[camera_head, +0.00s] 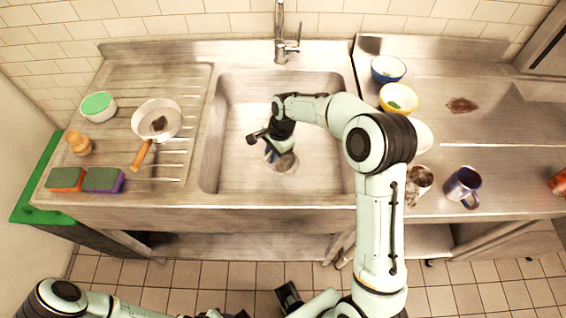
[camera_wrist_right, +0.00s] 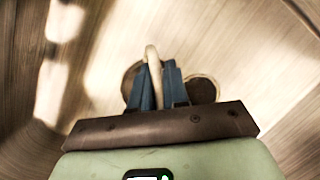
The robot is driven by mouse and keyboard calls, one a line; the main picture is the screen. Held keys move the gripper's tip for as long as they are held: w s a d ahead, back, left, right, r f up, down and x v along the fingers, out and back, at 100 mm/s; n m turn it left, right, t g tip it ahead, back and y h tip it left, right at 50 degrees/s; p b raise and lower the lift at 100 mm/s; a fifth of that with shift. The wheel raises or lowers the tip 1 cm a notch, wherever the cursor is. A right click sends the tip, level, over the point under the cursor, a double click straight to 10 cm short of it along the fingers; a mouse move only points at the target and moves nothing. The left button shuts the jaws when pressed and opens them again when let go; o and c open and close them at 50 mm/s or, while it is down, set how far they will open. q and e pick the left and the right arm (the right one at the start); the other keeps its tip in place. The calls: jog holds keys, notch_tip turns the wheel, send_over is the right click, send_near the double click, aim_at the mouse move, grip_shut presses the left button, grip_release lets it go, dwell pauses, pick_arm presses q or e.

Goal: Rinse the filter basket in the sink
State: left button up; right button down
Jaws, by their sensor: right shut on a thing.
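My right gripper (camera_head: 273,148) is down inside the sink (camera_head: 235,105). In the right wrist view its blue fingers (camera_wrist_right: 157,85) are shut on a pale curved handle (camera_wrist_right: 152,62). A round grey-white vessel (camera_head: 284,164) hangs at the gripper, low in the basin. Two dark round shapes show beside the fingers; the gripper hides much of the vessel, so I cannot tell for sure that it is the filter basket. The faucet (camera_head: 281,45) stands behind the basin; no water stream is distinguishable. My left arm runs along the bottom edge, and its gripper cannot be made out clearly.
The left drainboard holds a white pan (camera_head: 160,118) with a brown patch inside, a green-topped bowl (camera_head: 98,106), a wooden item (camera_head: 78,143) and two sponges (camera_head: 103,180). On the right are bowls (camera_head: 398,97), a dirty mug (camera_head: 419,182), a blue mug (camera_head: 463,185) and a brown stain (camera_head: 461,105).

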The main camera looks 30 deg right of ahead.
jog(key=shift+a+p+v, duration=0.25)
jog(key=shift+p+v, duration=0.5)
jog(key=shift+v, duration=0.45)
jog(key=shift+a+p+v, duration=0.25)
jog(key=shift+p+v, duration=0.5)
jog(key=shift+v, duration=0.5)
jog(key=shift+w+r+p, duration=0.2)
jog(key=shift+r+p, duration=0.8)
jog(key=shift+r, duration=1.15)
pick_arm(q)
jog(key=w+r+t+p, duration=0.1)
jog(key=w+r+p, duration=0.2)
jog(key=w+r, duration=0.5)
jog(key=shift+w+r, duration=0.25)
jog(key=shift+r, duration=1.05)
pick_arm(e)
jog(key=w+a+v, duration=0.1)
jog(key=a+v, duration=0.1)
jog(key=v, duration=1.1)
jog(key=shift+a+r, duration=0.35)
jog(key=shift+r, duration=0.15)
jog(key=shift+s, duration=0.1)
jog(key=shift+a+v, duration=0.2)
jog(key=shift+v, duration=0.8)
jog(key=shift+a+v, duration=0.2)
jog(key=shift+v, duration=0.75)
